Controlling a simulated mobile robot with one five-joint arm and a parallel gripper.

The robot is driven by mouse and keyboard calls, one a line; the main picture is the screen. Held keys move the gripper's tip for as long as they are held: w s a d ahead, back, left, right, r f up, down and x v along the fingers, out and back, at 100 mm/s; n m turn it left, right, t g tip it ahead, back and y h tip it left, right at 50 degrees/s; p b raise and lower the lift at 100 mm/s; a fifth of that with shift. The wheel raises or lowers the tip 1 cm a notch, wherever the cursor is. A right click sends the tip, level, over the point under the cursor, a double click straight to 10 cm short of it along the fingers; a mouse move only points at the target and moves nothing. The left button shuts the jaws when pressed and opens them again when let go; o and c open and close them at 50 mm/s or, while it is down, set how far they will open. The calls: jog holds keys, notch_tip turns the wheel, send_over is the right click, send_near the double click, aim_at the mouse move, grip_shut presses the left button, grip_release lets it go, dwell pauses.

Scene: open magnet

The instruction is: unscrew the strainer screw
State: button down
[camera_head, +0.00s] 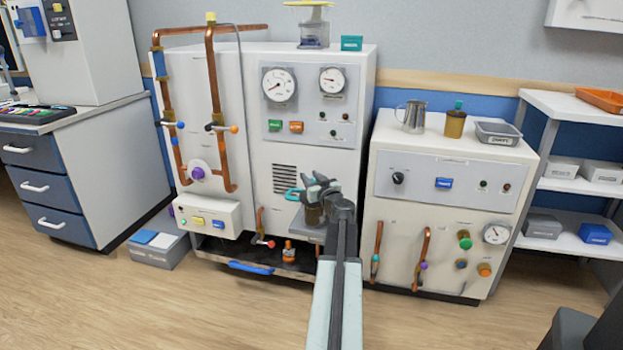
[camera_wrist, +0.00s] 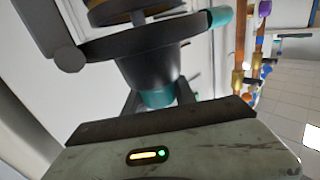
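In the wrist view, a teal knob (camera_wrist: 157,98), which I take to be the strainer screw, sits at the narrow end of a dark grey tapered body (camera_wrist: 150,66). My gripper (camera_wrist: 158,92) has one dark finger on each side of this knob. The fingers look close to its sides, but I cannot tell whether they touch it. In the head view, my gripper (camera_head: 318,187) is at the white cabinet's front, above a small grey ledge, and the knob is hidden behind it. A brownish cup-like part (camera_head: 312,213) shows just below the gripper.
A teal-ended lever (camera_head: 292,194) sticks out left of my gripper; its teal end also shows in the wrist view (camera_wrist: 220,18). A second cabinet (camera_head: 445,215) stands close on the right. The floor in front is clear.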

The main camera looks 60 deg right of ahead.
jog(key=shift+n+y, duration=0.3)
jog(key=shift+y, duration=0.1)
jog(key=n+t+y, duration=0.2)
jog(key=y, duration=0.1)
jog(key=shift+w+a+n+y, duration=0.15)
jog(key=shift+w+n+y, duration=0.05)
jog(key=shift+n+y, duration=0.1)
jog(key=n+y, duration=0.1)
jog(key=y, duration=0.1)
jog(key=n+y, duration=0.2)
jog(key=a+n+t+y, duration=0.1)
jog(key=y, duration=0.2)
jog(key=shift+w+n, duration=0.1)
jog(key=shift+n, duration=0.2)
jog(key=n+g+y, duration=0.1)
jog(key=n+y, duration=0.1)
jog(key=y, duration=0.1)
jog(key=a+n+y, duration=0.1)
jog(key=n+y, duration=0.1)
jog(key=y, duration=0.1)
jog(key=shift+a+g, duration=0.15)
jog(key=shift+g, duration=0.25)
jog(key=shift+s+a+n+g+y, duration=0.2)
jog(key=shift+n+g+y, duration=0.35)
jog(key=shift+y, duration=0.3)
jog(key=shift+s+a+n+g+y, duration=0.15)
jog(key=shift+n+g+y, duration=0.2)
jog(key=shift+n+y, duration=0.4)
jog(key=shift+a+y, duration=0.15)
jog(key=shift+y, duration=0.25)
